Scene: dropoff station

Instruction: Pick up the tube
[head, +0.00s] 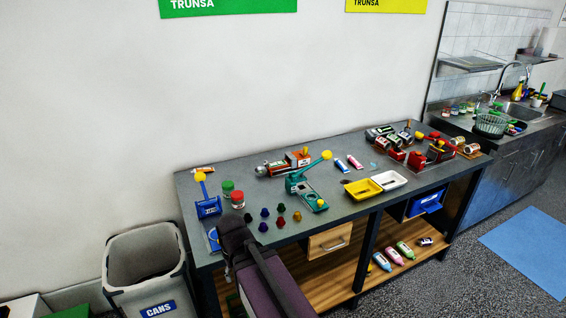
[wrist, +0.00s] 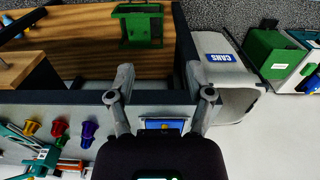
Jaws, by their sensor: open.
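Two small tubes lie side by side near the back middle of the workbench in the head view, a blue-and-white tube (head: 341,165) and a red-and-white tube (head: 355,162). A slim orange-and-white item (head: 203,169), perhaps another tube, lies at the bench's back left corner. My gripper (wrist: 163,95) is open in the wrist view, with nothing between its fingertips. It is by the left front end of the bench, well apart from the two tubes, which the wrist view does not show.
The bench (head: 250,170) carries a teal machine (head: 303,184), a yellow tray (head: 362,189), a white tray (head: 388,180) and several small coloured pieces. A grey cans bin (head: 146,262) stands left of the bench.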

